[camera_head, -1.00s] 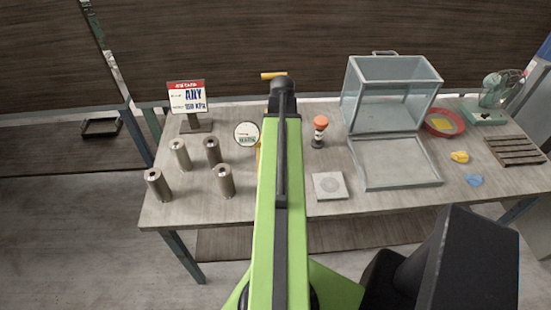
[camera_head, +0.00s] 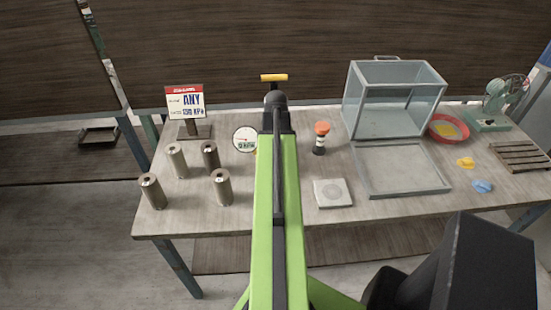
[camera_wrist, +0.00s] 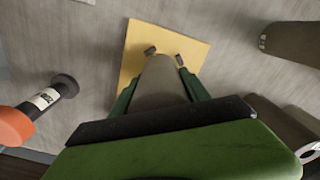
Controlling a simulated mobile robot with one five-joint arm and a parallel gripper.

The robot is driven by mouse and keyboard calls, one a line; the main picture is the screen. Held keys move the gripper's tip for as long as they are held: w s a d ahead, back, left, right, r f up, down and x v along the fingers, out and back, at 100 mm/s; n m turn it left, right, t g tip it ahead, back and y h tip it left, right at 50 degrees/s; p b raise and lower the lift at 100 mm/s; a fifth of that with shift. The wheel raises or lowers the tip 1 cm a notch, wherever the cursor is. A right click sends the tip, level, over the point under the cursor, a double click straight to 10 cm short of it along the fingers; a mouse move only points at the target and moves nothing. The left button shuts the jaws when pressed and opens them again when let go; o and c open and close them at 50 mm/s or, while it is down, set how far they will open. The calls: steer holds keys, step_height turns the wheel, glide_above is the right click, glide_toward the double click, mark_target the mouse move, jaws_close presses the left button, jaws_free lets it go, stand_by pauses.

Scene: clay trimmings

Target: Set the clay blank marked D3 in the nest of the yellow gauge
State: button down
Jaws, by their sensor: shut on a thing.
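My gripper (camera_wrist: 162,80) is shut on a grey-brown cylindrical blank (camera_wrist: 160,92) in the wrist view. Its mark cannot be seen, so I cannot tell if it is D3. A yellow plate (camera_wrist: 190,45), apparently the gauge's base, lies beyond and around the blank's far end. Two small dark pieces show near that end. I cannot tell whether the blank touches the plate. In the head view the gauge's round white dial (camera_head: 244,139) shows just left of my arm, which hides most of the yellow base, my gripper and the held blank.
Several metal-grey cylinders (camera_head: 222,187) stand at the table's left, before a sign (camera_head: 185,101). An orange-topped tool (camera_head: 321,138) stands right of my arm, also left in the wrist view (camera_wrist: 15,125). A square pale block (camera_head: 332,193) and open clear case (camera_head: 395,98) lie further right.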

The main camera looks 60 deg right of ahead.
steer(key=c, duration=0.5)
jaws_free()
step_height(320, 180, up, 12)
steer(key=p, duration=1.2)
steer(key=shift+r+p, duration=0.25)
steer(key=shift+p, duration=0.1)
steer(key=shift+f, duration=0.1)
